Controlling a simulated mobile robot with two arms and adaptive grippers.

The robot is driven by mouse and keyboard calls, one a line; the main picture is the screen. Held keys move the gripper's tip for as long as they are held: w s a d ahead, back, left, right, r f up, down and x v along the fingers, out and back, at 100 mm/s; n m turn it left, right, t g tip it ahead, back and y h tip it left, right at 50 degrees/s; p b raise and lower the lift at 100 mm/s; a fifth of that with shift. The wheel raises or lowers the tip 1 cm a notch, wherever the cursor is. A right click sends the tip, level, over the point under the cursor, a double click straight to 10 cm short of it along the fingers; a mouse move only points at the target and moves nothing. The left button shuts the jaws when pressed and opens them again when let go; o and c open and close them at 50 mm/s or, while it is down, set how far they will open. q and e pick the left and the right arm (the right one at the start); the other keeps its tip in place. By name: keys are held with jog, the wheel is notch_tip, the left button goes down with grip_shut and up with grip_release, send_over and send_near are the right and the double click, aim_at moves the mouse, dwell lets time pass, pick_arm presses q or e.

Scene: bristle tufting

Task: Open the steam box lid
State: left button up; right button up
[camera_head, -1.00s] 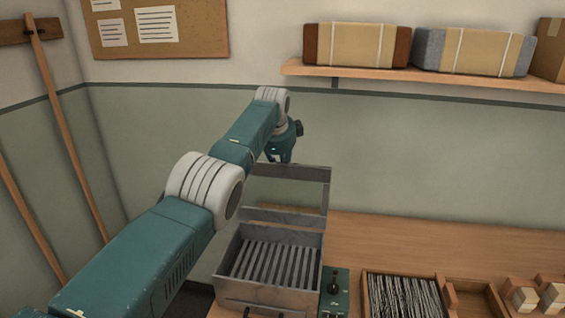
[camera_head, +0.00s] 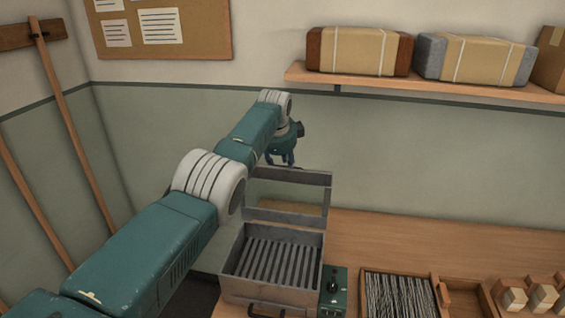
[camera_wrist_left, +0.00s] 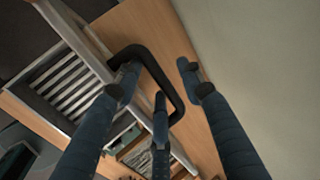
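The steam box (camera_head: 310,270) is a grey metal box with slats inside, on the bench in the head view. Its framed lid (camera_head: 300,177) stands raised at the back, roughly upright. A black handle (camera_wrist_left: 152,58) shows in the left wrist view, joined to a grey metal edge. My left gripper (camera_head: 281,155) is just above the lid's top edge. In the wrist view its fingers (camera_wrist_left: 165,85) are spread, with the handle between and beside them; firm contact cannot be told. My right gripper is not in view.
A green control box with a knob (camera_head: 334,284) stands right of the steam box. A tray of dark bristles (camera_head: 398,297) and small wooden blocks (camera_head: 541,297) are further right. A shelf (camera_head: 430,84) with wrapped bundles hangs above. The bench (camera_head: 420,242) behind the trays is clear.

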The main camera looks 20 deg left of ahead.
pick_arm(q)
notch_tip(320, 180, up, 8)
jog(key=w+f+t+p, duration=0.1)
jog(key=w+p, duration=0.1)
jog(key=p+v, duration=0.2)
jog(key=v, duration=1.3)
jog(key=shift+w+p, duration=0.25)
jog(key=shift+p, duration=0.15)
